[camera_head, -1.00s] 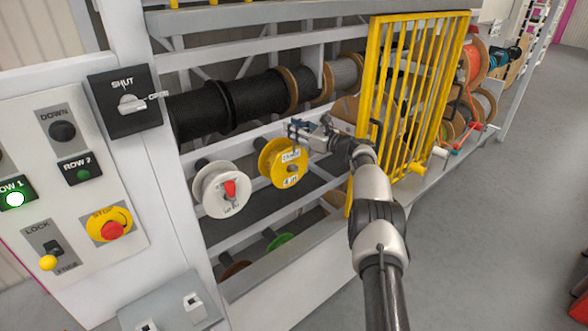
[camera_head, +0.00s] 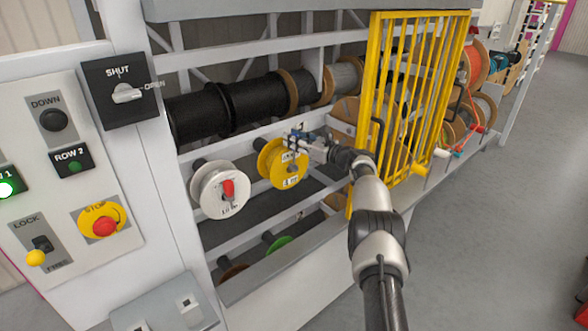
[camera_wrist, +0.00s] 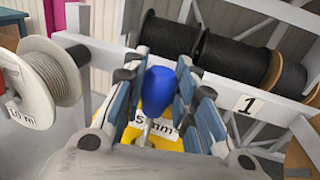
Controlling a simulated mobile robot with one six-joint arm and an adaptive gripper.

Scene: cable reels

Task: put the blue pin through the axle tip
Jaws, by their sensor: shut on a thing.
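The blue pin (camera_wrist: 158,92) is between my gripper's (camera_wrist: 161,84) two blue-padded fingers in the wrist view, its rounded blue head towards the camera. In the head view my gripper (camera_head: 296,141) is at the upper front of the yellow reel (camera_head: 272,168). The yellow reel (camera_wrist: 180,146) lies behind and below the pin in the wrist view. A small pale metal part (camera_wrist: 147,131), perhaps the axle tip, shows below the pin head. The pin's lower end is hidden, so I cannot tell whether it is in the axle.
A white reel (camera_head: 209,191) with a red pin (camera_head: 228,189) hangs to the left. A yellow barred gate (camera_head: 412,90) stands right of my gripper. Black cable reels (camera_head: 250,100) fill the row above. A control panel (camera_head: 62,165) is at far left.

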